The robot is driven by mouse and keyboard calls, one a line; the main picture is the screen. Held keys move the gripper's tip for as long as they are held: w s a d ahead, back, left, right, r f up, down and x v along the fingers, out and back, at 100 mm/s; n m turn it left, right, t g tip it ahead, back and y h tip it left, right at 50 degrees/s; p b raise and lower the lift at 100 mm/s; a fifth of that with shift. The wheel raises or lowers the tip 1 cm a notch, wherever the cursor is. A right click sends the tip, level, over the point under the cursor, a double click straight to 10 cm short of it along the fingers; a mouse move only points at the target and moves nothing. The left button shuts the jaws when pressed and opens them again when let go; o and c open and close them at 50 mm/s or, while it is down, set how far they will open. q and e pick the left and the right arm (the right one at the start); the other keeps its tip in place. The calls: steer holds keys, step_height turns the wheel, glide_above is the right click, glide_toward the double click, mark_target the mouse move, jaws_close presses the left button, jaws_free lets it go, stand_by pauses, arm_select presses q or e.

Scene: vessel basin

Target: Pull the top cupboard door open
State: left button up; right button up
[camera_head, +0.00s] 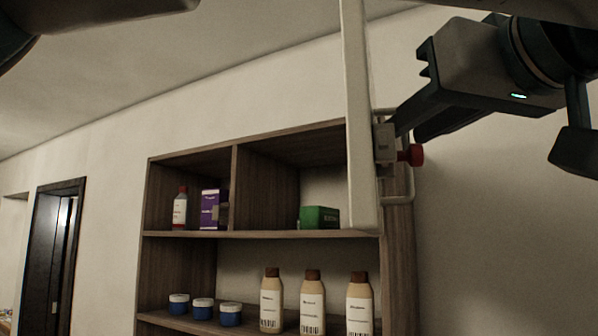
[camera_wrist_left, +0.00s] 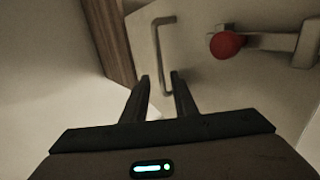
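The top cupboard door (camera_head: 359,120) is a pale panel seen nearly edge-on. It stands swung out from the cupboard, and the shelf space beside it is exposed. Its outer face carries a thin U-shaped handle (camera_head: 409,185) and a latch with a red knob (camera_head: 416,155). The left wrist view shows the handle (camera_wrist_left: 157,55) just ahead of the fingers and the red knob (camera_wrist_left: 226,45) to the right. My left gripper (camera_head: 402,130) is beside the door's outer face, near the handle. Its fingers (camera_wrist_left: 160,78) are apart; contact with the handle is unclear. My right gripper is out of view.
The wooden cupboard (camera_head: 190,235) holds a green box (camera_head: 319,217), a purple box (camera_head: 209,209), a red-capped bottle (camera_head: 180,210), tan bottles (camera_head: 312,300) and blue jars (camera_head: 202,309). A dark doorway (camera_head: 52,260) is at the left. Bare wall lies right of the cupboard.

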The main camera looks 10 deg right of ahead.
arm_select(q)
steer(key=s+d+b, duration=0.1)
steer(key=s+b, duration=0.2)
steer(key=s, duration=1.3)
steer(key=shift+b, duration=0.4)
